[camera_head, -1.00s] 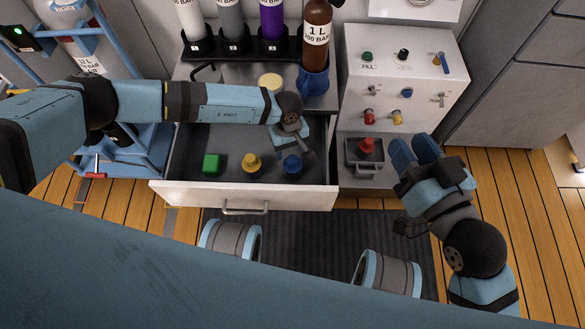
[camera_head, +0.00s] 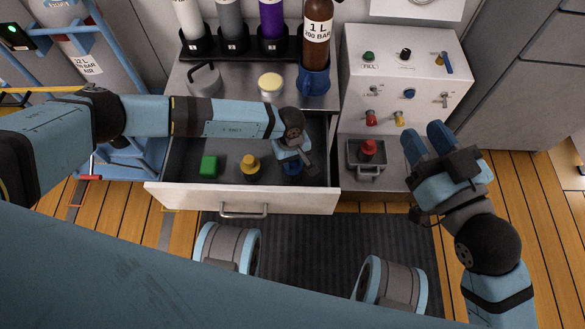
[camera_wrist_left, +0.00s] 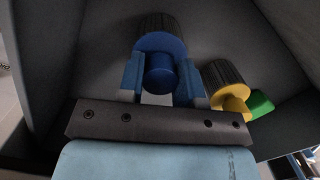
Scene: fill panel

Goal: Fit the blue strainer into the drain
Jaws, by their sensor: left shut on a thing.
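The blue strainer (camera_wrist_left: 159,72) has a blue knob and a dark ribbed body. It lies in the open drawer (camera_head: 240,201), and in the head view (camera_head: 292,168) it is mostly hidden under my left gripper (camera_head: 303,165). In the left wrist view my left gripper (camera_wrist_left: 159,85) has one finger on each side of the blue knob and is shut on it. My right gripper (camera_head: 428,148) is empty, its fingers slightly apart, right of the small grey basin (camera_head: 366,171). A red-knobbed piece (camera_head: 368,149) stands in that basin. I cannot make out an empty drain.
A yellow strainer (camera_head: 250,166) and a green piece (camera_head: 209,166) lie left of the blue one in the drawer. A brown bottle (camera_head: 317,40) in a blue holder stands behind. A white fill panel (camera_head: 405,75) with knobs rises behind the basin.

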